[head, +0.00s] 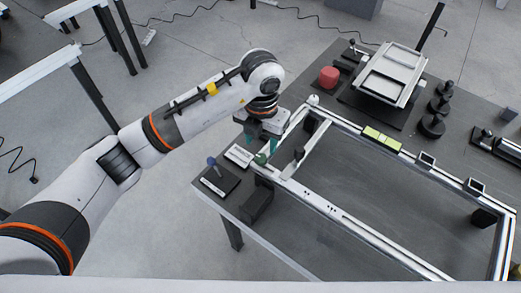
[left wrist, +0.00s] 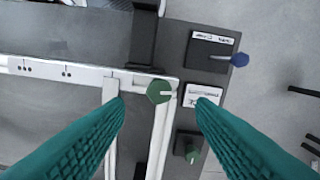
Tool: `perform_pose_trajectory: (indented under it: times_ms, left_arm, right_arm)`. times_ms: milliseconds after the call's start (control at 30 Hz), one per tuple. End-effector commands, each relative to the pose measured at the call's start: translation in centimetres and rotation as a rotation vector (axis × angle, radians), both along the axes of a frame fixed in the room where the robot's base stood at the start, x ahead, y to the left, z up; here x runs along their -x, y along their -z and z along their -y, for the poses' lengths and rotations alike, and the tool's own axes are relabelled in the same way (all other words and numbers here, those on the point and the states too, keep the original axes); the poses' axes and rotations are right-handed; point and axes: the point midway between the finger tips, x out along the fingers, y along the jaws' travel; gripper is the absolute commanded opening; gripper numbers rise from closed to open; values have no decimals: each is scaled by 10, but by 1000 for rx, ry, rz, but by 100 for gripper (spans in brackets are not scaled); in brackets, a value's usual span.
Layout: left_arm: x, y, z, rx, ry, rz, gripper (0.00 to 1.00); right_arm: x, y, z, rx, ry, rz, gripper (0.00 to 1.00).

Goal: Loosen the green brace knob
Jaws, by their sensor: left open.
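In the head view the knob (head: 261,158) shows just below my left gripper (head: 261,141). My left gripper is open, with its teal fingers pointing down. In the left wrist view the knob lies between the two fingertips (left wrist: 160,101), with visible space on both sides. I cannot tell how far above it the fingertips are. My right gripper is not in view.
A red cylinder (head: 329,76) and a light tray (head: 388,74) stand farther back on the dark table.

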Motion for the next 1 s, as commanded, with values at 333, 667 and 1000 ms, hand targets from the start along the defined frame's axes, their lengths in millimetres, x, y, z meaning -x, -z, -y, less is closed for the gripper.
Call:
perform_pose_trajectory:
  times_ms: [333,667,1000]
  left_arm:
    - [1,53,0,1,0,-2,50]
    - [0,61,0,3,2,1,50]
    - [0,61,0,3,2,1,6]
  right_arm:
    - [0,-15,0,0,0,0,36]
    - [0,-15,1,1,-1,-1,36]
    - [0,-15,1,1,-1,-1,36]
